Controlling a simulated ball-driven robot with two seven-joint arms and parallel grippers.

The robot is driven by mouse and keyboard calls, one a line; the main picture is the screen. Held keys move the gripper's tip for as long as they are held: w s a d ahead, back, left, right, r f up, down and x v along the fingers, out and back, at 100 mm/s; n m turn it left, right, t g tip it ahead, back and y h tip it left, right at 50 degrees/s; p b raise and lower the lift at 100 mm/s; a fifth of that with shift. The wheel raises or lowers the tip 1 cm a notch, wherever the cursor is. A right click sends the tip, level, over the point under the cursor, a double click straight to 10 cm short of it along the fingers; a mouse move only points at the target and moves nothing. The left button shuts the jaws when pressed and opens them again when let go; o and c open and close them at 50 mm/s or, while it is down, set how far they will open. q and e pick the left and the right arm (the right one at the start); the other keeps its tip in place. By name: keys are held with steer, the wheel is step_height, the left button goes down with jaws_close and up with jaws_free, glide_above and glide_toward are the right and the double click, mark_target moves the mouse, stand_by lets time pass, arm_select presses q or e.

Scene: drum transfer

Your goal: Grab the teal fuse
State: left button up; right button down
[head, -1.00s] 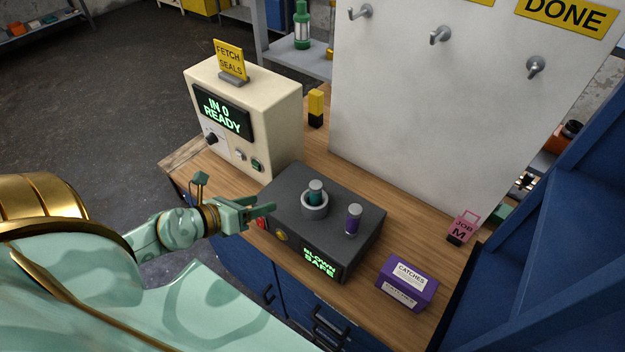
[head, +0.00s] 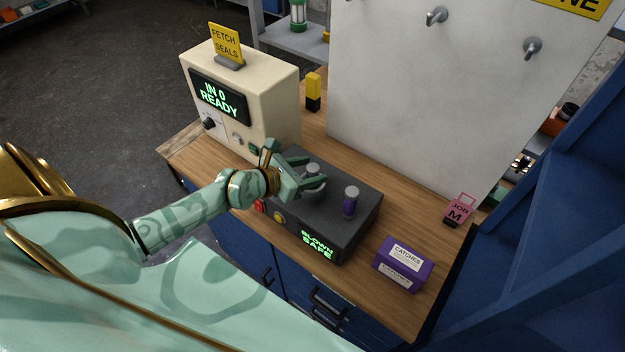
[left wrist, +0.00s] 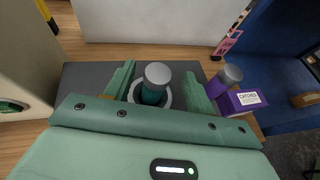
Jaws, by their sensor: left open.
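The teal fuse (left wrist: 153,93) stands upright in a round grey socket on the dark grey box (head: 318,225); its silver cap shows in the head view. My left gripper (head: 309,182) is open at the socket, with one finger on either side of the fuse in the left wrist view (left wrist: 160,92). Whether the fingers touch the fuse I cannot tell. A purple fuse (head: 350,203) with a silver cap stands on the same box to the right. The box's display reads "BLOWN SAFE". My right gripper is not in view.
A cream machine (head: 240,105) reading "IN 0 READY" stands at the left of the wooden bench. A purple "CATCHES" box (head: 403,264) and a pink "JOB M" tag (head: 459,209) are to the right. A white board (head: 420,100) with hooks rises behind.

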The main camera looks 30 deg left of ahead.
mark_target(318, 168)
arm_select(q)
steer(key=x, duration=0.4)
steer(key=shift+a+f, duration=0.15)
steer(key=shift+f, duration=0.05)
steer(key=shift+s, duration=0.15)
steer(key=shift+c, duration=0.9)
jaws_close()
